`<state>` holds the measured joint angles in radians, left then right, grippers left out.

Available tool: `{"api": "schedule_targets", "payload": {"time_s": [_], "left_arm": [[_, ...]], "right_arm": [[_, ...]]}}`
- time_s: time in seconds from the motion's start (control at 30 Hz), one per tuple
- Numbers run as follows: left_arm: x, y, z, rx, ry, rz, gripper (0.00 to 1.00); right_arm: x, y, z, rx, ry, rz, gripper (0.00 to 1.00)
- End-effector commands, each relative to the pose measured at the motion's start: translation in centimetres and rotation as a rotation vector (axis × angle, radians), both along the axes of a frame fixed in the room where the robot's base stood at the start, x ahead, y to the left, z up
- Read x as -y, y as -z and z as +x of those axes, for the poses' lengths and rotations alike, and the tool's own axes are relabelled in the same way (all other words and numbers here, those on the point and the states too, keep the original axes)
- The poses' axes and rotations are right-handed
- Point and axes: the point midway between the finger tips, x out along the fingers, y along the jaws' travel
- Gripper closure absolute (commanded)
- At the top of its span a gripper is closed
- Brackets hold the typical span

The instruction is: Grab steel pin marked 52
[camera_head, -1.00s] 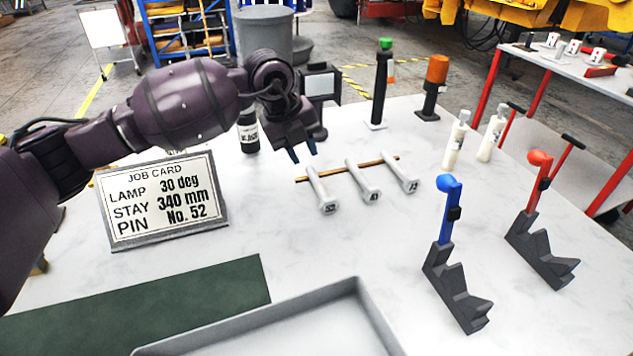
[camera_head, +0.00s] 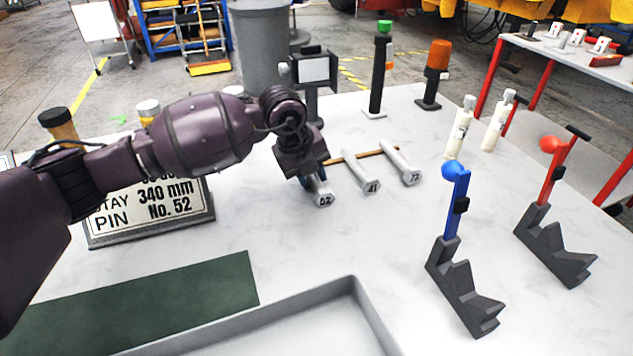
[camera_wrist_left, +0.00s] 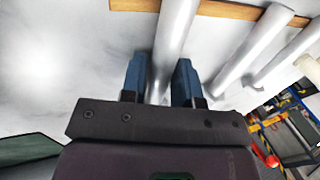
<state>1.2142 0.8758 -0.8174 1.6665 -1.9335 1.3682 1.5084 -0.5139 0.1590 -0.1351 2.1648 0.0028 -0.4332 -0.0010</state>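The steel pin marked 52 (camera_head: 323,199) is the leftmost of three grey pins, its numbered head towards me and its far end at a wooden strip. My left gripper (camera_head: 312,182) is down over this pin and hides much of its shaft. In the left wrist view the pin's shaft (camera_wrist_left: 174,35) runs between the two blue fingers (camera_wrist_left: 160,75), one on each side. The fingers are apart, with a gap beside the left one; contact on the right side is unclear. My right gripper is not in view.
The pins marked 41 (camera_head: 370,186) and 72 (camera_head: 411,177) lie to the right on the wooden strip (camera_head: 347,158). The job card (camera_head: 150,205) is partly behind my arm. A grey tray (camera_head: 290,308) and green mat (camera_head: 150,300) lie in front. Blue (camera_head: 456,205) and red (camera_head: 549,180) levers stand right.

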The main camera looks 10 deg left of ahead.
Motion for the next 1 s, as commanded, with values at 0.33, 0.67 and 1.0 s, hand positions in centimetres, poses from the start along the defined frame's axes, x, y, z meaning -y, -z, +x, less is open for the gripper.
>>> {"api": "schedule_targets", "payload": {"time_s": [0.33, 0.67, 1.0], "left_arm": [[0.1, -0.1, 0.1, 0.005, 0.000, 0.000, 0.90], [0.1, -0.2, 0.1, 0.006, 0.001, -0.002, 1.00], [0.1, -3.0, 0.2, 0.015, 0.000, -0.002, 1.00]], "right_arm": [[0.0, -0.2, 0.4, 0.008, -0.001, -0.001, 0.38], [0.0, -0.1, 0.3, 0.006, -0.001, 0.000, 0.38], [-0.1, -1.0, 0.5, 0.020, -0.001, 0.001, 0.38]]}}
